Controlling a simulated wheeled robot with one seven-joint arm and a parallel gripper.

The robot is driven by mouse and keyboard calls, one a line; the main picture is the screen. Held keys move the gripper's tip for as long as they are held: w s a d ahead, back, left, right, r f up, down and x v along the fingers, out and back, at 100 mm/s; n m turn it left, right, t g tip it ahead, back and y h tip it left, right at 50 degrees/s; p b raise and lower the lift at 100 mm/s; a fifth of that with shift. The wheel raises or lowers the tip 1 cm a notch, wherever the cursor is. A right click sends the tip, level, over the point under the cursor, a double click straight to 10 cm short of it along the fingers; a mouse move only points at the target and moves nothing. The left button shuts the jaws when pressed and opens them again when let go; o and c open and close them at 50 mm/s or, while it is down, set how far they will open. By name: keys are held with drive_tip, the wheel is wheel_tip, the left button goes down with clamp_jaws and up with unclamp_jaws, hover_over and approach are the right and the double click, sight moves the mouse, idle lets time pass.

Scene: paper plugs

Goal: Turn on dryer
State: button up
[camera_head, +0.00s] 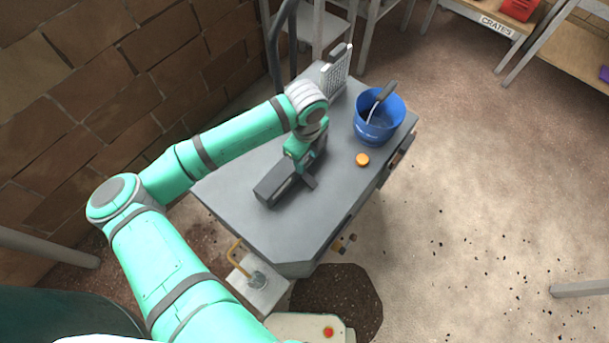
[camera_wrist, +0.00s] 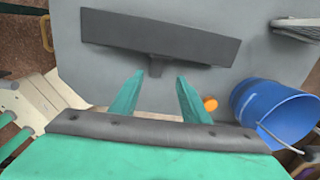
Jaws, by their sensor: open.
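No part in view is clearly marked as the dryer. A cream machine (camera_head: 300,326) with a round red button (camera_head: 328,332) shows at the bottom edge of the head view, partly cut off. A long dark grey bar (camera_head: 276,188) with a short stub lies on the grey table (camera_head: 240,195). The bar also shows across the top of the wrist view (camera_wrist: 160,36). My gripper (camera_wrist: 160,76) is open above the table, its two green fingers on either side of the bar's stub. I cannot tell whether they touch it. The arm hides part of the fingers in the head view.
A blue bucket (camera_head: 378,128) with a grey handle stands at the table's right side, near an orange disc (camera_head: 362,160). A pale perforated rack (camera_head: 338,68) stands at the far end. A brick wall (camera_head: 90,90) is at left; the floor at right is open.

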sight(308, 179)
drive_tip(key=f, duration=1.1)
drive_tip(key=shift+s+d+f, duration=0.15)
drive_tip(key=shift+s+d, duration=0.1)
drive_tip(key=shift+d, duration=0.05)
clamp_jaws()
